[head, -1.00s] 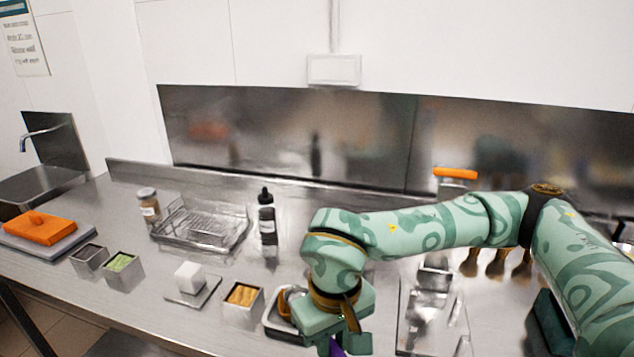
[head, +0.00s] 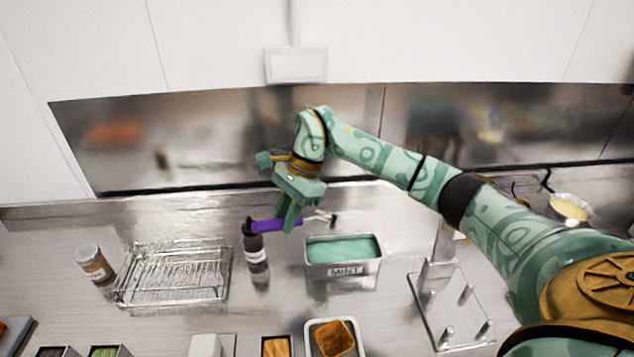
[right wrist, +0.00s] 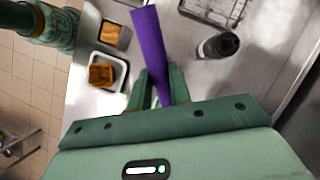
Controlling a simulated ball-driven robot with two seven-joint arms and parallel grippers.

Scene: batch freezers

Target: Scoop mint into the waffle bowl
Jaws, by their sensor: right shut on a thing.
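My right gripper (head: 290,222) is shut on the purple handle of a scoop (head: 268,226). The handle also shows between the fingers in the right wrist view (right wrist: 148,40). The scoop's metal head (head: 328,218) points right and appears above the back of the mint tub (head: 350,270), apart from the mint. Teal mint (head: 342,248) fills the metal tub, which has a MINT label. The brown waffle bowl (head: 335,340) sits on a small pale-rimmed tray at the bottom of the head view, and it shows in the right wrist view (right wrist: 101,74). My left gripper is not in view.
A dark bottle (head: 256,255) stands just left of the tub, below the scoop handle. A wire rack (head: 175,275) and a jar (head: 94,265) are further left. A metal stand with pegs (head: 450,305) is right of the tub. A wafer container (head: 276,346) stands beside the bowl.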

